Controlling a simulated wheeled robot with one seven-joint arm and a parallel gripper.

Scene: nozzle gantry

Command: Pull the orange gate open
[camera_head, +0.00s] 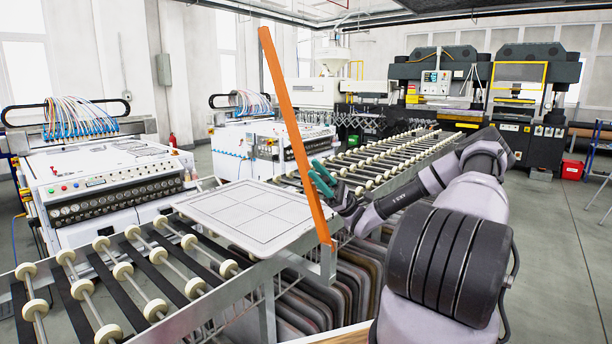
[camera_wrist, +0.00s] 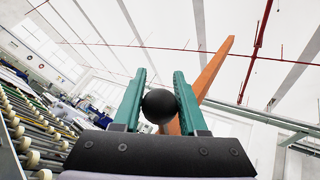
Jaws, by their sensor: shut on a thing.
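The orange gate (camera_head: 286,115) is a long flat bar. It stands steeply, leaning to the left at its top, with its lower end at a metal bracket on the conveyor's near side. In the wrist view the orange gate (camera_wrist: 211,72) rises behind a round black knob (camera_wrist: 160,106). My gripper (camera_head: 320,178) has teal fingers and is beside the gate's right side, at its lower half. In the wrist view my gripper (camera_wrist: 160,100) is shut on the black knob, one finger on each side. The knob is hidden in the head view.
A pale flat panel (camera_head: 245,212) lies on the roller conveyor (camera_head: 130,270), just left of the gate. More rollers (camera_head: 385,160) run on beyond it. Several dark panels (camera_head: 345,290) stand in a rack below. White machines stand at left, with open floor at right.

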